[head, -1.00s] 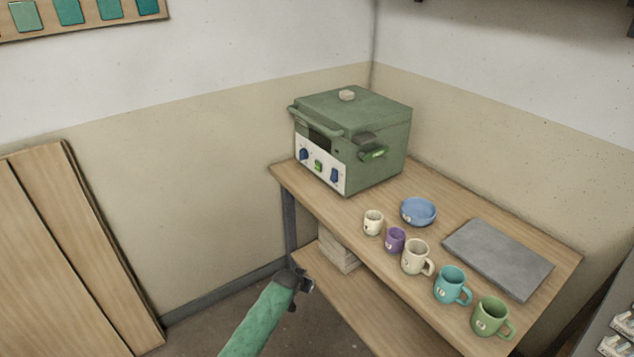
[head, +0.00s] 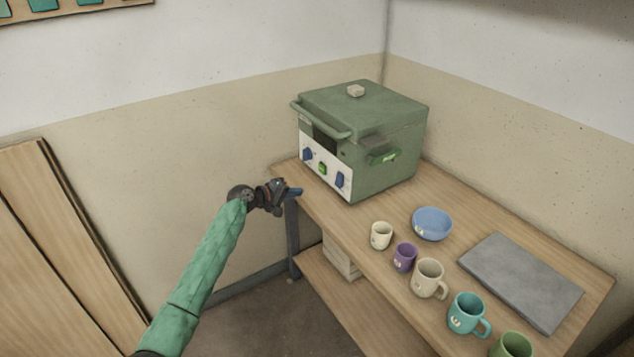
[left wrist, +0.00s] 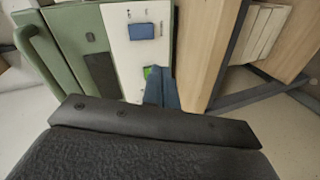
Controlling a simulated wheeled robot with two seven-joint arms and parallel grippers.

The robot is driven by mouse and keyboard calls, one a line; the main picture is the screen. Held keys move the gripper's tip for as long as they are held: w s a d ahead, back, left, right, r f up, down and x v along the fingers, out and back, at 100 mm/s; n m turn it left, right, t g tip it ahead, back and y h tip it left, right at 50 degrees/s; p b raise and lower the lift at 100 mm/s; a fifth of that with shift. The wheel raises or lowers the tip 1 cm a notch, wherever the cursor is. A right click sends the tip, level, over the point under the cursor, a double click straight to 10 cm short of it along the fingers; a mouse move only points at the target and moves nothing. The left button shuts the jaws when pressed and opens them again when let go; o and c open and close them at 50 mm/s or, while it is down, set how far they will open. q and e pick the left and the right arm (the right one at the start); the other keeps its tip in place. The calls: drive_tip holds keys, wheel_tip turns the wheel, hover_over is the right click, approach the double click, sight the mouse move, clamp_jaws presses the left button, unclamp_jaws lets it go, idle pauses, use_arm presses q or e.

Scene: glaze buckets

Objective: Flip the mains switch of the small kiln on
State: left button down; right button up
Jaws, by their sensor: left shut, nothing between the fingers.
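The small kiln (head: 375,150) is a green box with a lid. Its white front panel (head: 312,152) has a small green switch (head: 322,169) between two blue knobs (head: 308,154) (head: 340,180). Whether the switch is on or off is too small to tell. My left gripper (head: 298,192) is shut and empty, in front of and below the panel, apart from it in the head view. In the left wrist view its blue fingers (left wrist: 162,91) point at the panel and partly cover the green switch (left wrist: 147,71). My right gripper is not in view.
The kiln stands on a wooden table (head: 345,212). A blue bowl (head: 432,224), a grey slab (head: 520,280) and several mugs (head: 429,279) are to its right. Wooden boards (head: 45,230) lean on the wall at left. The space left of the kiln is free.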

sight(337, 185)
use_arm(q)
drive_tip(key=shift+s+d+r+n+h, duration=0.2)
drive_tip(key=shift+r+n+h, duration=0.1)
drive_tip(key=shift+n, duration=0.3)
drive_tip(key=shift+s+d+r+n+h, duration=0.15)
drive_tip(key=shift+r+n+h, duration=0.1)
drive_tip(key=shift+n, duration=0.35)
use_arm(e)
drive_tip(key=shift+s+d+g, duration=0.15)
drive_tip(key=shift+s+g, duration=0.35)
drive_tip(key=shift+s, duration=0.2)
